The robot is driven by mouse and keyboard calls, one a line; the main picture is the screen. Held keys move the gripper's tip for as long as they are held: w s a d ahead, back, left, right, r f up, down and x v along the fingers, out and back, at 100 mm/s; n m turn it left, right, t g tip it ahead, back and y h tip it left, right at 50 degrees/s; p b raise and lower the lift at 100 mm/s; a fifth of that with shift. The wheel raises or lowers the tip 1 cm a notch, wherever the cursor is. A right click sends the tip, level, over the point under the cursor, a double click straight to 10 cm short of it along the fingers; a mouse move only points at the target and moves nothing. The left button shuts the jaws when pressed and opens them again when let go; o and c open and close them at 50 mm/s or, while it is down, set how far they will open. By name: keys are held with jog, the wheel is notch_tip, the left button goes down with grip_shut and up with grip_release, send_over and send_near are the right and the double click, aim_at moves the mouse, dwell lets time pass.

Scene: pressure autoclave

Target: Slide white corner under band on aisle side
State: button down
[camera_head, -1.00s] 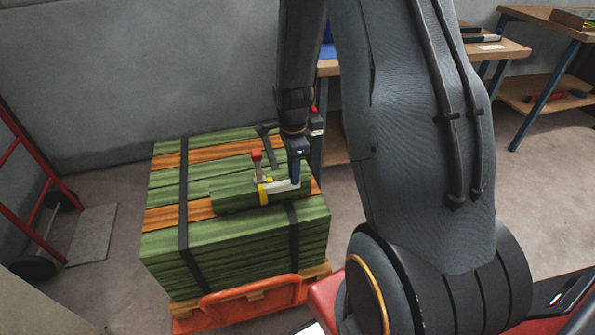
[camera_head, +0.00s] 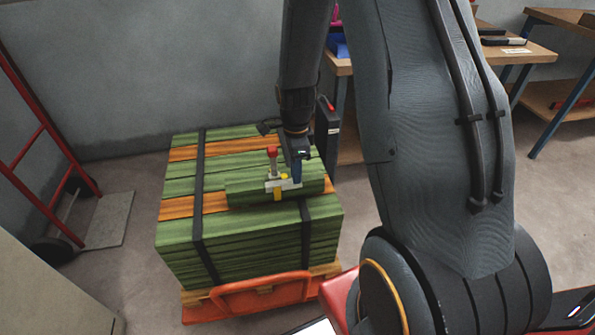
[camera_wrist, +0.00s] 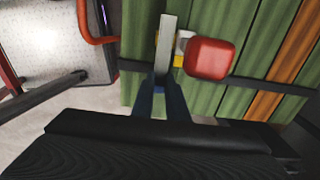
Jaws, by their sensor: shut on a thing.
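My gripper (camera_head: 297,178), with blue fingertips, points down over the near right of the strapped green stack (camera_head: 185,240). It is shut on the pale, whitish corner piece (camera_head: 290,186). In the wrist view the corner piece (camera_wrist: 168,35) stretches forward from my fingertips (camera_wrist: 160,88), beside a red-topped part (camera_wrist: 210,57) with white and yellow below it. In the head view that red knob (camera_head: 272,151) stands just left of my gripper. Black bands cross the stack: a left band (camera_head: 198,190) and a right band (camera_head: 306,240). I cannot tell whether the corner touches a band.
The stack has orange stripes and a raised green block (camera_head: 245,190) on top. It rests on a pallet over an orange frame (camera_head: 265,283). A red hand truck (camera_head: 45,130) stands left. Wooden benches (camera_head: 515,50) stand behind right. Floor between truck and stack is clear.

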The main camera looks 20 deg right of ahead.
jog(key=c, duration=1.7)
grip_release()
jog(key=shift+o, duration=0.2)
notch_tip(320, 180, up, 8)
jog(key=shift+f, duration=0.1)
jog(key=s+a+r+n+p, duration=0.3)
jog(key=s+r+n, duration=0.4)
jog(key=s+n, duration=0.2)
jog(key=s+a+r+n+p, duration=0.3)
jog(key=s+r+n, duration=0.4)
jog(key=s+n, duration=0.3)
jog(key=shift+a+r+n+p, duration=0.25)
jog(key=shift+r+n+p, duration=0.2)
jog(key=shift+n, duration=0.25)
